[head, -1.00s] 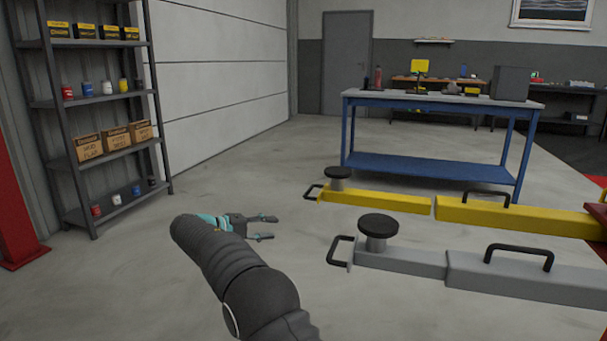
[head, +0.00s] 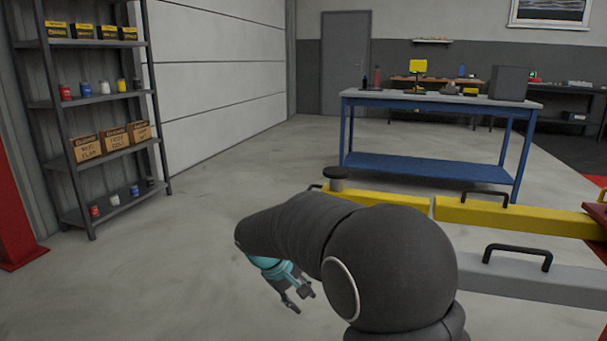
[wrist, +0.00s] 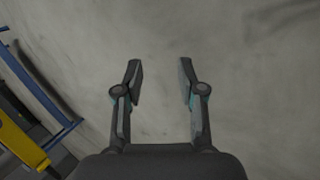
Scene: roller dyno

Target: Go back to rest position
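My gripper (head: 298,299) hangs over the bare floor in the head view, left of the lift arms and below the far end of the yellow one. In the wrist view my gripper (wrist: 158,75) is open, with its two dark fingers apart and only grey floor between them. It holds nothing. My own arm covers much of the lower middle of the head view. It hides most of the grey lift arm (head: 575,283) and part of the yellow lift arm (head: 520,217).
A blue workbench (head: 430,170) stands behind the lift arms; its blue frame also shows at the left of the wrist view (wrist: 68,132). A dark shelf rack (head: 100,148) stands at the left. The floor (head: 210,230) between rack and lift arms is clear.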

